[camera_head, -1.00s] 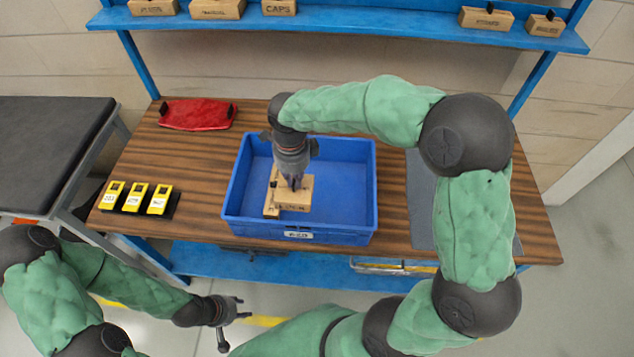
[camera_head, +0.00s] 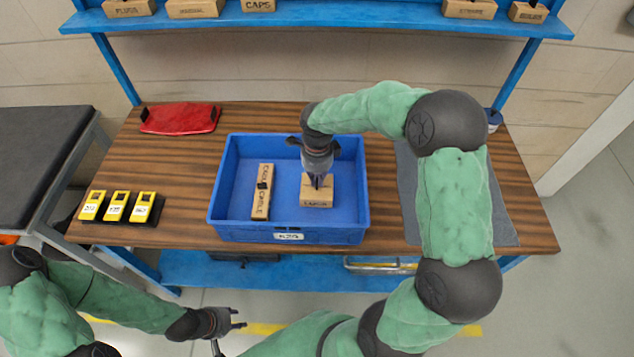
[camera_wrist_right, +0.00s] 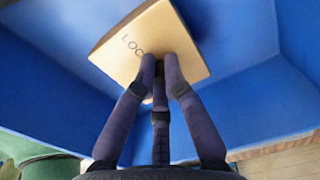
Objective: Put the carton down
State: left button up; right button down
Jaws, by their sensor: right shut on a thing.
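The held carton (camera_head: 318,196) is a small tan box with dark lettering, in the right part of the blue bin. My right gripper (camera_head: 317,183) is shut on its top; the fingers (camera_wrist_right: 160,75) close on the carton (camera_wrist_right: 135,42) in the right wrist view too. I cannot tell whether its underside touches the bin floor. The blue bin (camera_head: 225,185) stands on the wooden table. A second, long tan carton (camera_head: 262,192) lies in the bin's left part, apart from the held one. My left gripper (camera_head: 232,330) is low in front of the table, empty, its fingers apart.
A red pouch (camera_head: 180,118) lies at the back left of the table (camera_head: 150,215). Several yellow devices (camera_head: 117,206) stand at the front left. A grey mat (camera_head: 407,190) lies to the right. A blue shelf (camera_head: 320,18) with labelled cartons crosses above.

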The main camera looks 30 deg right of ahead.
aim_at(317, 179)
jog(key=shift+f, duration=0.85)
jog(key=shift+r, duration=0.1)
jog(key=shift+f, duration=0.2)
jog(key=c, duration=1.3)
grip_release()
jog(key=shift+r, duration=0.3)
notch_tip(317, 179, up, 12)
jog(key=p, duration=0.3)
jog(key=shift+f, duration=0.15)
